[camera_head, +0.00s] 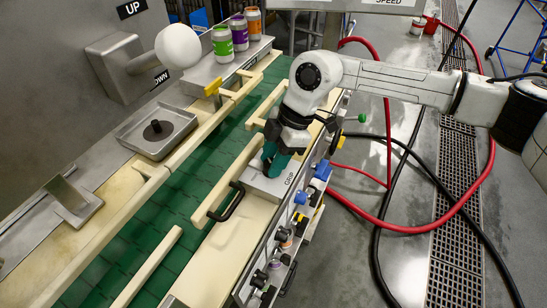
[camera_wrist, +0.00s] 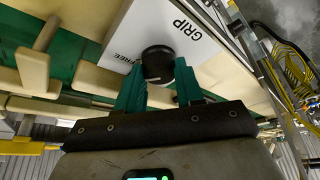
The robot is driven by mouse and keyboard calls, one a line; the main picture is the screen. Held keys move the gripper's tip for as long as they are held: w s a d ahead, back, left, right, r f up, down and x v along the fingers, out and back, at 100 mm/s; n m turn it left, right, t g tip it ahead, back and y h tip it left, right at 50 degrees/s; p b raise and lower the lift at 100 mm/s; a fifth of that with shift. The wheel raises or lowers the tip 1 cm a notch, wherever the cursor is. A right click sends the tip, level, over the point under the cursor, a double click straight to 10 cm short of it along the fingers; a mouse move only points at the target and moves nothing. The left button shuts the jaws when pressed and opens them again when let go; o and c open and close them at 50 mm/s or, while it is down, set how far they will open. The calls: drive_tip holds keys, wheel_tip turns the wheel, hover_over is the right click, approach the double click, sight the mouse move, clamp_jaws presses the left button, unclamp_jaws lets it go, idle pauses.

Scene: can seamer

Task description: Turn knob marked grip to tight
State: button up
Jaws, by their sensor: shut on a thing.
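The grip knob (camera_wrist: 158,62) is round and black on a white panel (camera_wrist: 204,28) marked "GRIP", with "FREE" printed at its left in the wrist view. My gripper (camera_wrist: 158,82) has its two green fingers on either side of the knob, shut on it. In the head view my gripper (camera_head: 270,162) comes down onto the pale panel (camera_head: 262,186) beside the conveyor, and its fingers hide the knob there. The "tight" marking cannot be made out in either view.
A green conveyor (camera_head: 150,215) with cream guide rails runs left of the panel. A black handle (camera_head: 228,202) stands close to the panel. Blue fittings (camera_head: 322,170) and hoses line the right side. Several cans (camera_head: 222,44) and a white ball-topped lever (camera_head: 177,46) are at the back left.

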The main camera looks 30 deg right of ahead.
drive_tip(key=n, duration=0.2)
drive_tip(key=n+g, duration=0.1)
drive_tip(key=n, duration=0.1)
drive_tip(key=shift+w+g+b, duration=0.15)
drive_tip(key=shift+g+b, duration=0.15)
drive_tip(key=shift+b, duration=0.05)
drive_tip(key=n, duration=0.2)
drive_tip(key=n+g+h, duration=0.1)
drive_tip(key=n, duration=0.1)
drive_tip(key=shift+w+a+n+g, duration=0.1)
drive_tip(key=shift+n+g, duration=0.2)
drive_tip(key=n+g+h+b, duration=0.1)
drive_tip(key=n, duration=0.3)
drive_tip(key=shift+w+a, duration=0.1)
drive_tip(key=shift+n+g+h, duration=0.3)
drive_tip(key=shift+n+h, duration=0.7)
drive_tip(key=shift+n, duration=1.3)
drive_tip(key=shift+a, duration=0.1)
drive_tip(key=o, duration=1)
drive_tip(key=shift+o, duration=0.2)
drive_tip(key=shift+r, duration=0.1)
drive_tip(key=b+v, duration=0.2)
drive_tip(key=v, duration=0.8)
drive_tip(key=shift+w+r, duration=0.2)
drive_tip(key=shift+r, duration=0.05)
